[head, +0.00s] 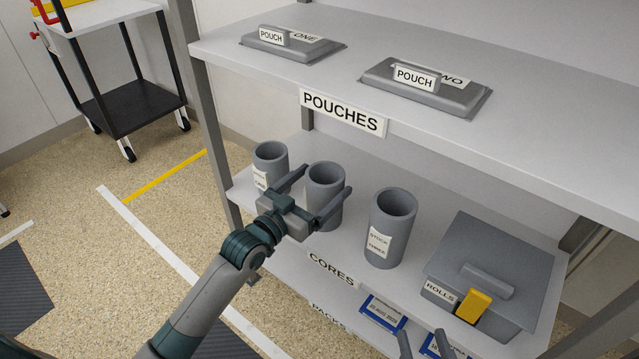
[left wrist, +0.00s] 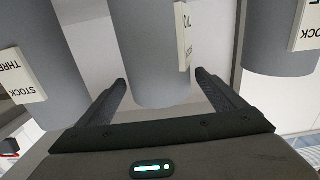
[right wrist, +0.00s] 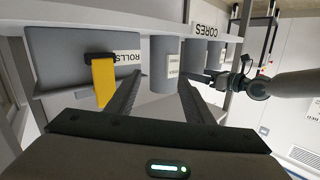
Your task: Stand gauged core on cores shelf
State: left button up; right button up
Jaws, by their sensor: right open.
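Three grey hollow cores stand upright on the cores shelf (head: 350,252). The left one (head: 268,158) is partly behind my gripper, the middle one (head: 325,185) carries a TWO label in the left wrist view (left wrist: 158,50), and the right one (head: 392,215) is labelled STOCK THREE. I cannot tell which is the gauged core. My left gripper (head: 325,190) is at the middle core, its open fingers on either side with slight gaps visible. My right gripper (head: 425,347) is open and empty at the bottom edge, in front of the shelving.
A grey lidded ROLLS box (head: 490,265) with a yellow tab fills the shelf's right end. The POUCHES shelf (head: 340,70) above holds two pouch trays (head: 292,45) and overhangs the cores. Blue-framed packs (head: 383,310) lie below. A cart (head: 110,70) stands back left.

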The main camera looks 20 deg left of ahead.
pick_arm(q)
jog(key=shift+r, duration=0.2)
jog(key=p+v, duration=0.1)
jog(key=v, duration=1.1)
pick_arm(e)
jog(key=f+g, duration=0.1)
jog(key=d+f, duration=0.1)
jog(key=f, duration=0.1)
jog(key=s+f+g, duration=0.1)
jog(key=shift+d+f+g+h, duration=0.15)
jog(key=shift+g+h, duration=0.15)
jog(key=shift+h, duration=0.1)
pick_arm(q)
jog(key=s+d+f+g, duration=0.2)
jog(key=s+d+f, duration=0.3)
jog(key=s, duration=0.3)
jog(key=s+d+f+n+g+y, duration=0.1)
jog(key=s+d+f+g, duration=0.1)
jog(key=s+d+f, duration=0.3)
jog(key=s+d, duration=0.3)
jog(key=s, duration=0.1)
jog(key=shift+s+d+f, duration=0.15)
jog(key=shift+s+d, duration=0.1)
jog(key=shift+d, duration=0.05)
